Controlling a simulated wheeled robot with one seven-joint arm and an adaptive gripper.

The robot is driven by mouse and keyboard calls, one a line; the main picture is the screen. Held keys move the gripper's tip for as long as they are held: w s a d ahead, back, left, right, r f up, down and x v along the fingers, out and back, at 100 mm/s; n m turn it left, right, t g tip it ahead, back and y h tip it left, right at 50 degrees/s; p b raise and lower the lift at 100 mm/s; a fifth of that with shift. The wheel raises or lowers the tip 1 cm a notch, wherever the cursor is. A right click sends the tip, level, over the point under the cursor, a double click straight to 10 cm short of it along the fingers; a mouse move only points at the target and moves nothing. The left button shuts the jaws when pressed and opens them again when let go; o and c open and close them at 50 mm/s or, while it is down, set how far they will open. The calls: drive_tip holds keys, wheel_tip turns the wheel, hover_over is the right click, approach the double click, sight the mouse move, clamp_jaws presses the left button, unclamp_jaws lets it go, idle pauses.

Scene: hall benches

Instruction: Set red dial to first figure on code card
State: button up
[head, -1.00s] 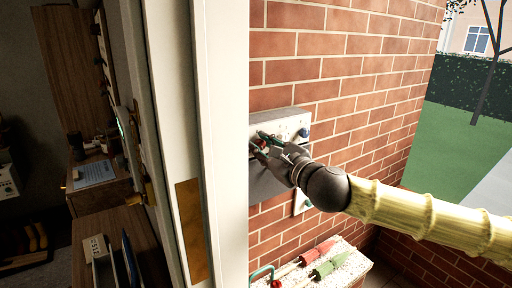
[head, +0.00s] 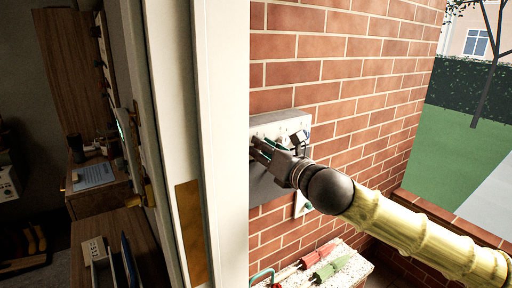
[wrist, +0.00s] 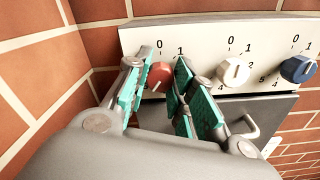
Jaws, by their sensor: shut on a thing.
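The red dial (wrist: 160,75) is the leftmost dial on a white control box (wrist: 208,40) in the wrist view. Figures 0 and 1 show above it; its other figures are hidden by my fingers, and I cannot tell where its mark points. My gripper (wrist: 161,66) has its teal-padded fingers on either side of the red dial, shut on it. In the head view my gripper (head: 262,148) is at the front of the box (head: 262,125) and hides the dial. A small white card with dark figures (head: 95,248) stands indoors at lower left; the figures are too small to read surely.
A white dial (wrist: 234,72) and a blue dial (wrist: 298,69) sit right of the red one. A grey flap with a handle (wrist: 250,128) is below. A white door frame (head: 222,150) stands left of the brick wall (head: 350,60). Red and green tools (head: 328,268) lie on a ledge below.

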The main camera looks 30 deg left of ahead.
drive_tip(key=shift+s+m, duration=0.2)
drive_tip(key=shift+m, duration=0.6)
drive_tip(key=shift+r, duration=0.1)
drive_tip(key=o, duration=1)
drive_tip(key=shift+o, duration=0.2)
drive_tip(key=shift+w, duration=0.1)
drive_tip(key=shift+d, duration=0.1)
drive_tip(key=v, duration=1.1)
drive_tip(key=shift+d, duration=0.25)
